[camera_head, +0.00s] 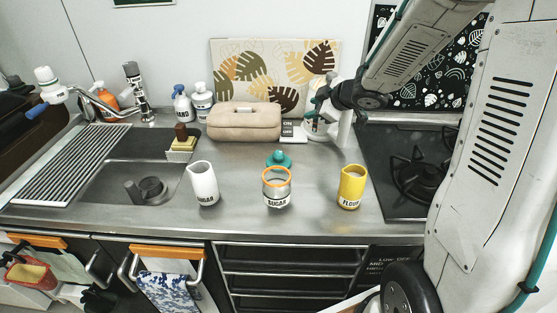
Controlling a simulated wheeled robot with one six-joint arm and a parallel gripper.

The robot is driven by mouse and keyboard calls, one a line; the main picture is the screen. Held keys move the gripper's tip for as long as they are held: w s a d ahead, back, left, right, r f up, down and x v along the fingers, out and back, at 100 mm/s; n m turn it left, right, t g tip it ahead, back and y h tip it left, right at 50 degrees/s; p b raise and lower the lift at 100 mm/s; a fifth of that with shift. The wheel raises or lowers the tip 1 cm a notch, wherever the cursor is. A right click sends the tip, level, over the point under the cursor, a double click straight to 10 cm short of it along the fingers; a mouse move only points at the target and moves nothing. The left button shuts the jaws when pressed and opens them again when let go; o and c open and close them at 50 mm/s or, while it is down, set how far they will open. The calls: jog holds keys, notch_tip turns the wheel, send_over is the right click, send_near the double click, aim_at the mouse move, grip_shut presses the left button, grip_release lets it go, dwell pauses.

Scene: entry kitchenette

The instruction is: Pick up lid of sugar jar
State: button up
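The sugar jar (277,196) stands upright on the steel counter in the head view, with an orange ring at its top and a "SUGAR" label. A teal lid with a round knob (278,158) shows just behind the jar's rim; it looks apart from the jar, though its lower edge is partly hidden. My gripper (314,115) hangs above the back of the counter, right of and behind the lid, clear of the jar. It is small and dark here, so whether its fingers are open is unclear.
A white pitcher (204,184) stands left of the jar and a yellow flour jug (352,188) right. Behind are a beige case (244,122) and a white stand (345,134). The sink (125,180) is left, the stove (400,165) right. Counter between the vessels is clear.

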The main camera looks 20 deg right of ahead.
notch_tip(320, 180, down, 6)
jog(key=s+a+n+g+y, duration=0.1)
jog(key=a+n+g+y, duration=0.15)
jog(key=y, duration=0.25)
jog(key=n+g+y, duration=0.2)
jog(key=y, duration=0.1)
send_near(283, 154)
jog(key=shift+w+a+f, duration=0.55)
jog(key=shift+w+f, duration=0.15)
jog(key=shift+f, duration=0.2)
jog(key=shift+a+f, duration=0.15)
jog(key=shift+a, duration=0.1)
jog(key=x, duration=0.7)
jog(key=shift+a+r, duration=0.3)
jog(key=shift+r, duration=0.05)
jog(key=shift+c, duration=0.4)
jog(key=c, duration=0.6)
